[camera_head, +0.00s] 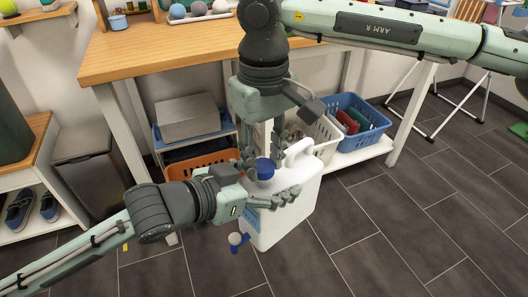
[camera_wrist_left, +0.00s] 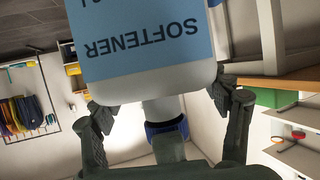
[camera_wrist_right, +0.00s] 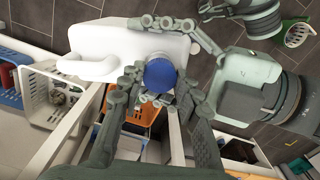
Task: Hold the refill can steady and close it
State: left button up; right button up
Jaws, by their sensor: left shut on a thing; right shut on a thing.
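The refill can (camera_head: 285,222) is a white jug with a handle and a blue label, held upright in front of the workbench. Its softener label (camera_wrist_left: 150,38) appears upside down in the left wrist view. The blue cap (camera_head: 265,168) sits on the can's neck; it also shows from above in the right wrist view (camera_wrist_right: 159,75). My left gripper (camera_head: 272,190) is shut on the can near its neck, a finger on each side. My right gripper (camera_wrist_right: 158,92) comes from above with its fingers around the cap. Its fingers are partly hidden in the head view.
A wooden workbench (camera_head: 165,62) stands behind. A small blue-and-white piece (camera_head: 238,242) shows by the can's lower left.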

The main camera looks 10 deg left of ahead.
pick_arm(q)
jog(key=shift+r, duration=0.25)
pick_arm(e)
jog(key=shift+f, duration=0.7)
